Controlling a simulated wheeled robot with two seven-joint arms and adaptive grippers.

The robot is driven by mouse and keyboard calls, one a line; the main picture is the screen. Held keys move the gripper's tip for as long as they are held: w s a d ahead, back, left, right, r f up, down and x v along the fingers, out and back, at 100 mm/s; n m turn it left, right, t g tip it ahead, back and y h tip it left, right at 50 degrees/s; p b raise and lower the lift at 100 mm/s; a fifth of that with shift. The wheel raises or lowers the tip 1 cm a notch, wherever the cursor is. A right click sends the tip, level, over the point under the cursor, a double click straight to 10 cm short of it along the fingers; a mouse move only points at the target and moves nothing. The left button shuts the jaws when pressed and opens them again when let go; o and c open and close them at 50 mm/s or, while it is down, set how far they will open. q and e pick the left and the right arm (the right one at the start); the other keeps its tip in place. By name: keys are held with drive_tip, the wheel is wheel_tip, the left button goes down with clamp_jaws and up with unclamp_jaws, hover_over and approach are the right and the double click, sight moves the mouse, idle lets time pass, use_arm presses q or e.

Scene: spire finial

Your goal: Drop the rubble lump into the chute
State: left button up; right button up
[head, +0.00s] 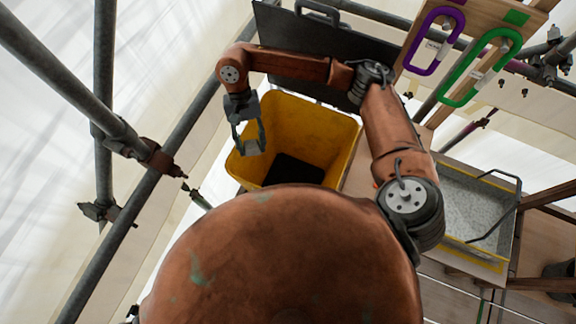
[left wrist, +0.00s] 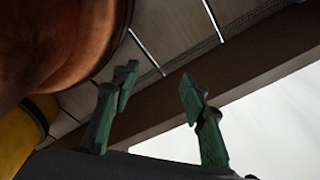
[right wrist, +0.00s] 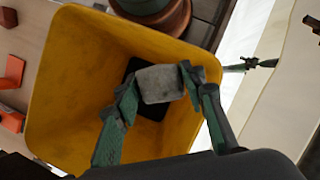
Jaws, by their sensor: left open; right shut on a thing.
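The rubble lump (right wrist: 160,84) is a small grey block in the right wrist view. My right gripper (right wrist: 158,92) is shut on it, one green finger on each side. In the head view the right gripper (head: 248,135) holds the lump (head: 249,148) over the left part of the yellow chute (head: 345,140). The chute is a square, open-topped yellow bin with a dark opening (head: 290,170) at its bottom; it also shows in the right wrist view (right wrist: 70,90). My left gripper (left wrist: 155,95) is open and empty, seen only in the left wrist view, away from the chute mouth.
A dark lidded panel (head: 310,45) stands behind the chute. A purple carabiner (head: 434,40) and a green one (head: 481,68) hang on a board. A yellow-rimmed grey tray (head: 475,258) lies at right. Scaffold poles (head: 105,100) run along the left.

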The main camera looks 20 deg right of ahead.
sight(253, 146)
drive_tip(key=f+m, duration=0.1)
drive_tip(key=w+f+m, duration=0.1)
drive_tip(key=f+y, duration=0.1)
drive_tip(key=shift+w+d+f+m, duration=0.15)
drive_tip(key=shift+d+f+m, duration=0.15)
drive_tip(key=shift+d+m, duration=0.1)
use_arm(q)
drive_tip(key=s+f+b, duration=0.1)
drive_tip(key=s, duration=0.6)
drive_tip(key=w, duration=0.6)
drive_tip(key=shift+g, duration=0.3)
drive_tip(key=shift+s+a+f+b, duration=0.1)
drive_tip(key=shift+s+f+b, duration=0.4)
drive_tip(key=shift+f+b, duration=0.3)
drive_tip(key=shift+s+f+b, duration=0.55)
drive_tip(key=shift+f+b, duration=0.1)
drive_tip(key=shift+f, duration=0.1)
drive_tip(key=shift+s+a+f+b, duration=0.1)
drive_tip(key=shift+s+f+b, duration=0.4)
drive_tip(key=shift+f+b, duration=0.3)
use_arm(e)
drive_tip(key=shift+w+d+f+n+t+h, duration=0.15)
drive_tip(key=shift+d+f+n+t+h, duration=1.4)
drive_tip(key=shift+f+n, duration=5.15)
drive_tip(key=shift+w+d+f+n+t+h, duration=0.25)
drive_tip(key=shift+d+f+n+t, duration=0.65)
drive_tip(key=shift+d+f+n, duration=5.4)
drive_tip(key=shift+w+a+f+n+t+h, duration=0.1)
drive_tip(key=shift+a+f+n+t+h, duration=1.65)
drive_tip(key=shift+f, duration=9.4)
